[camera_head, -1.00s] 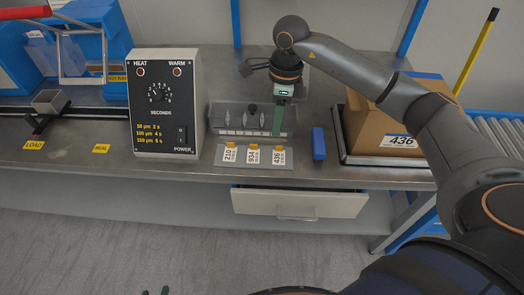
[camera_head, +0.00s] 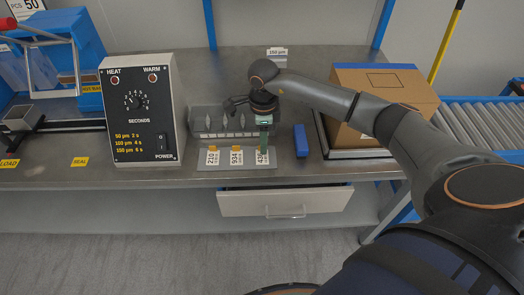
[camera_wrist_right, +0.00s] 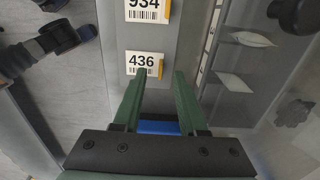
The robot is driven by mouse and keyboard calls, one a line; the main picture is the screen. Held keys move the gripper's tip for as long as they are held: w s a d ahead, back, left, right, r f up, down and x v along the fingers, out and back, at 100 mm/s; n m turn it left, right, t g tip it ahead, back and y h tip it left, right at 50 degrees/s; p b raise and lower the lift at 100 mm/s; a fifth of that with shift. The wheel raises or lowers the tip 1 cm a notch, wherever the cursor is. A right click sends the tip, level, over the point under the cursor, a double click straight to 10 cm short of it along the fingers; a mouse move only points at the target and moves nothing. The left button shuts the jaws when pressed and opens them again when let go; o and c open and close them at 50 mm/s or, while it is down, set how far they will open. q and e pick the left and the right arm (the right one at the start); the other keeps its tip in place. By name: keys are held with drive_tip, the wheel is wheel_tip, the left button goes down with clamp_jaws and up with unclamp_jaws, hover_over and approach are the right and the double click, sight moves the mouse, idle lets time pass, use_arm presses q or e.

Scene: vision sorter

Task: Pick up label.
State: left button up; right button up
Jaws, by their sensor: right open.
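Three white labels with orange tabs lie in a row on a grey plate (camera_head: 230,169) at the front of the bench. They read 210 (camera_head: 212,158), 934 (camera_head: 237,157) and 436 (camera_head: 261,160). My right gripper (camera_head: 263,151) points down at the 436 label and partly covers it in the head view. In the right wrist view, its two green fingers (camera_wrist_right: 158,75) are apart and empty, with their tips beside the near edge of the 436 label (camera_wrist_right: 144,60). The 934 label (camera_wrist_right: 146,10) is cut off by the top edge. My left gripper is not in view.
A clear tray (camera_head: 208,121) with several small items stands behind the labels. A blue block (camera_head: 300,141) is right of them. A cardboard box (camera_head: 380,90) stands further right, partly hidden by my arm. The heat sealer's control box (camera_head: 140,110) is at left. A drawer (camera_head: 285,202) is open below.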

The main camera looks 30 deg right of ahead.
drive_tip(key=shift+f, duration=0.75)
drive_tip(key=shift+c, duration=0.2)
clamp_jaws()
